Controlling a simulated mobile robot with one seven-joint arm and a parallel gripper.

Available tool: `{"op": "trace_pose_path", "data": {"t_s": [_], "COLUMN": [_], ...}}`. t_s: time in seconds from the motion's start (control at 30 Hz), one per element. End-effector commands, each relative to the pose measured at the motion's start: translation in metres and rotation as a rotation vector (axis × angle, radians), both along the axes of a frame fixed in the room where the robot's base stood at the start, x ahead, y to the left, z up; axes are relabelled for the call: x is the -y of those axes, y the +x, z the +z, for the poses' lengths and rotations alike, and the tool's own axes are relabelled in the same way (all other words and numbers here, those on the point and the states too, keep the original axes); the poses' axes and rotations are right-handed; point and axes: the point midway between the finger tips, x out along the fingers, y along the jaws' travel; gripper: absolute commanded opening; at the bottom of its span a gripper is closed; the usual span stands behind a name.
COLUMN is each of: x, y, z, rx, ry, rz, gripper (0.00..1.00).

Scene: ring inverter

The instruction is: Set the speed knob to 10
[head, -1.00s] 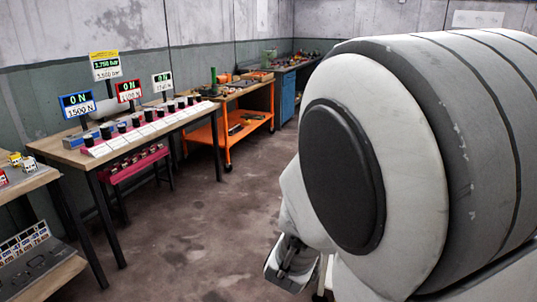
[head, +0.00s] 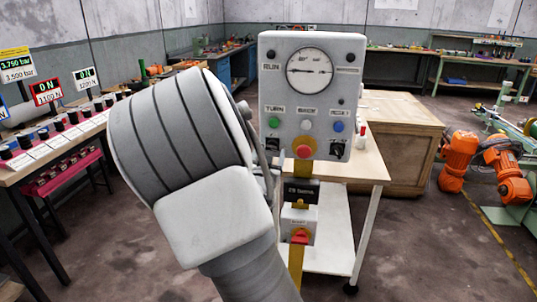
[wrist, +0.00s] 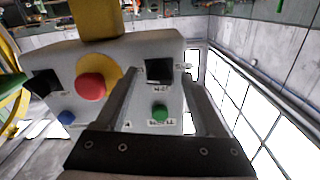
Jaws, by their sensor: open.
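A grey control panel (head: 313,75) shows in the head view, with a round gauge (head: 310,71) and coloured buttons. Two dark square controls sit low on it, at the left (head: 272,146) and right (head: 337,151); I cannot tell which is the speed knob or read its setting. In the wrist view the panel appears upside down. My gripper (wrist: 161,73) is open, its fingers either side of the left dark square (wrist: 159,71) and the green button (wrist: 160,112); I cannot tell if they touch. My arm hides most of my gripper in the head view.
A red stop button (wrist: 90,87) on a yellow disc sits beside the gripper. Below the panel are a dark display box (head: 300,191) and a second red button (head: 300,236) on a yellow post. Orange machines (head: 460,158) stand right; a table with black knobs (head: 58,125) stands left.

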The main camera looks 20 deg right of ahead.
Motion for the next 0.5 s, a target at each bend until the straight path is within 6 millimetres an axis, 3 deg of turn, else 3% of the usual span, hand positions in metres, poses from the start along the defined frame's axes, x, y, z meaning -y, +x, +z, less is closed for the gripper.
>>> {"op": "trace_pose_path", "data": {"t_s": [0.37,0.5], "x": [0.0037,0.0036], "y": [0.0054,0.0053], "z": [0.0003,0.0003], "rx": [0.0,0.0], "ry": [0.0,0.0], "rz": [0.0,0.0], "gripper": [0.7,0.47]}}
